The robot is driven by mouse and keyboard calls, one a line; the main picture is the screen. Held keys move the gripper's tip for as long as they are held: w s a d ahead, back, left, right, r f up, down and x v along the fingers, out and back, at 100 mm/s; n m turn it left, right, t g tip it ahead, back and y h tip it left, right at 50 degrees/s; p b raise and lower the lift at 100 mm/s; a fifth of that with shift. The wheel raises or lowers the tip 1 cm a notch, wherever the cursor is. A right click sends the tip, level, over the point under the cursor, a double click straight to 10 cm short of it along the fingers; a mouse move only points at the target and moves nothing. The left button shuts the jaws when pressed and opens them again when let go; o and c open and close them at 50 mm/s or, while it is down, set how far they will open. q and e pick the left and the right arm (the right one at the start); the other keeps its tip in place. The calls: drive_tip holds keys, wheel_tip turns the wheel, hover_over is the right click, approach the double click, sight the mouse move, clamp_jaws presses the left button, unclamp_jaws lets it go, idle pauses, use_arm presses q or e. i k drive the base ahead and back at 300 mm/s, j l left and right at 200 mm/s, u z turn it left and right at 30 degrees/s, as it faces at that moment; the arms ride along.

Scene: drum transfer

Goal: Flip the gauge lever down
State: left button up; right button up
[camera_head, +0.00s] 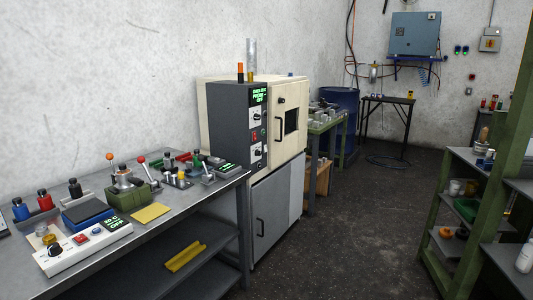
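On the workbench at the left stand two upright levers, one with an orange ball knob (110,156) and one with a red ball knob (140,160). The orange-knobbed one rises by a metal fixture (123,179) at a green block (128,197); the red-knobbed one leans slightly left just behind the block. I cannot tell for sure which one is the gauge lever. A small dark device with a green display (226,168) lies near the bench's right end. Neither of my grippers is in view.
The workbench (175,217) also bears a white control box (85,246), several bottles and a yellow pad (151,213). A cream oven (285,95) on a grey cabinet stands beyond it. A green shelf rack (470,230) is at the right. The floor (350,235) between is clear.

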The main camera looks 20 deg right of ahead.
sight(201, 158)
drive_tip(key=z, duration=0.2)
drive_tip(key=i+j, duration=0.25)
drive_tip(key=i, duration=0.2)
drive_tip(key=i+j, duration=0.25)
drive_tip(key=i, duration=0.2)
drive_tip(key=i+j+u, duration=0.1)
drive_tip(key=i+j, duration=0.2)
drive_tip(key=i, duration=0.2)
drive_tip(key=i+j, duration=0.2)
drive_tip(key=i, duration=0.25)
